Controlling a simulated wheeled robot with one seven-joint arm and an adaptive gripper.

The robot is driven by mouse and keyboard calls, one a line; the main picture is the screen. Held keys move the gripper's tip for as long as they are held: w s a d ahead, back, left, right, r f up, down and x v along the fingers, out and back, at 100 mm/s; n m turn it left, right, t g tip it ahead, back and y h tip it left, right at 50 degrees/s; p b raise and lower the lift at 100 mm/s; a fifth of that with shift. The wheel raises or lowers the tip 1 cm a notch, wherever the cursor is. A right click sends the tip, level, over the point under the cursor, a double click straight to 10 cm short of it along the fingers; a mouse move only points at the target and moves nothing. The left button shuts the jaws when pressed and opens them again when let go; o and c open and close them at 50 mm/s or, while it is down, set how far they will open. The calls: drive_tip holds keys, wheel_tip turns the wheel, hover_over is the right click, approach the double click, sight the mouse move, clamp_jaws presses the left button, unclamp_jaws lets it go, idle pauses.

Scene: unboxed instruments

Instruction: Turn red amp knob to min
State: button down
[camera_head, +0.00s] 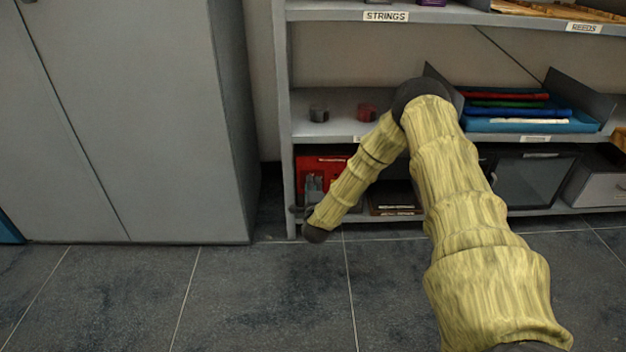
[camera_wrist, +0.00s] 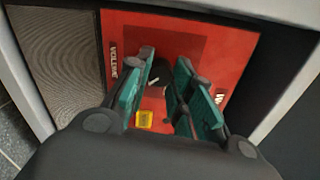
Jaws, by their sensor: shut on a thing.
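The red amp (camera_head: 325,163) stands on the lowest shelf, partly behind my arm in the head view. In the wrist view its red front panel (camera_wrist: 215,45) fills the middle, beside a grey speaker grille (camera_wrist: 60,62). A dark knob (camera_wrist: 156,82) with a white mark sits on a darker red patch. My gripper (camera_wrist: 166,64) reaches over the panel, its green fingers on both sides of the knob and shut on it. The fingers hide part of the knob, so its exact setting is unclear. A label reading VOLUME (camera_wrist: 114,64) is left of it.
A yellow square (camera_wrist: 144,119) lies on the panel near the fingers. Shelf uprights flank the amp closely. A grey cabinet (camera_head: 120,120) stands left; floor in front is clear.

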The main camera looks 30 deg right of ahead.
drive_tip(key=n+h+p, duration=0.1)
drive_tip(key=n+p, duration=1.1)
drive_tip(key=n, duration=1.4)
drive_tip(key=shift+w+a+n+p, duration=0.1)
drive_tip(key=shift+n+p, duration=0.25)
drive_tip(key=shift+n, duration=0.05)
idle(0.3)
drive_tip(key=c, duration=1.2)
unclamp_jaws()
drive_tip(key=shift+c, duration=0.2)
drive_tip(key=shift+a, duration=0.1)
drive_tip(key=v, duration=1.2)
